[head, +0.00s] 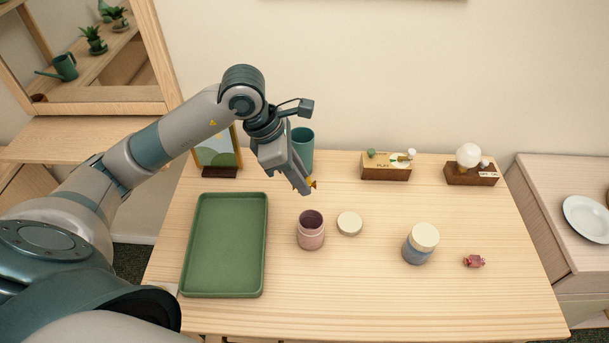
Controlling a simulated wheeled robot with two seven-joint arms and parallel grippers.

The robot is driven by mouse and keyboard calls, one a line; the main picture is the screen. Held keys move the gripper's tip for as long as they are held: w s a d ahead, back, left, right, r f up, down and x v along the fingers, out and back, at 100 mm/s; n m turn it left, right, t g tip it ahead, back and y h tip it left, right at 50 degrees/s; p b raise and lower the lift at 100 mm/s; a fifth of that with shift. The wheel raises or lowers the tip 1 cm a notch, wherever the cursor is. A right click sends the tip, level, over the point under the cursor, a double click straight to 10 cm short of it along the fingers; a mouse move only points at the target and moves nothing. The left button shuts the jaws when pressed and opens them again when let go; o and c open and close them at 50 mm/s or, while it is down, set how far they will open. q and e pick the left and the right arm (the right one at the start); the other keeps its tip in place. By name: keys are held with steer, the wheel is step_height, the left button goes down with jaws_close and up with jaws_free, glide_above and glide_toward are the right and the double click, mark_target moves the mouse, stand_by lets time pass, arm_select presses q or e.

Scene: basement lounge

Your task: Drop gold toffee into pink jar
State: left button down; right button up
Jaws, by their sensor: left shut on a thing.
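My left gripper (304,184) is shut on the gold toffee (313,183), a small yellow-orange piece at its fingertips. It holds the toffee in the air, behind and above the pink jar in the head view. The pink jar (311,234) stands upright and open on the wooden table (360,300). A round cream lid (349,223) lies on the table just right of the jar. My right gripper does not show.
A green tray (224,245) lies left of the jar. A blue jar (420,244) with a cream lid and a red wrapped sweet (474,261) are to the right. A teal cup (303,148), a picture frame (218,150) and two wooden blocks (386,172) (470,175) stand at the back.

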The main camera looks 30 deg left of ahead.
arm_select(q)
steer(key=shift+d, duration=0.2)
steer(key=shift+a+f, duration=0.1)
steer(key=shift+f, duration=0.15)
steer(key=shift+f+b, duration=0.8)
steer(key=shift+f, duration=0.6)
step_height(320, 180, down, 3)
steer(key=shift+r+b, duration=0.2)
steer(key=shift+b, duration=0.25)
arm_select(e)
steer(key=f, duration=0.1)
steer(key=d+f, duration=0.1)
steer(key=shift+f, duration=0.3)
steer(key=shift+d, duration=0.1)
arm_select(q)
steer(key=c, duration=1.5)
jaws_free()
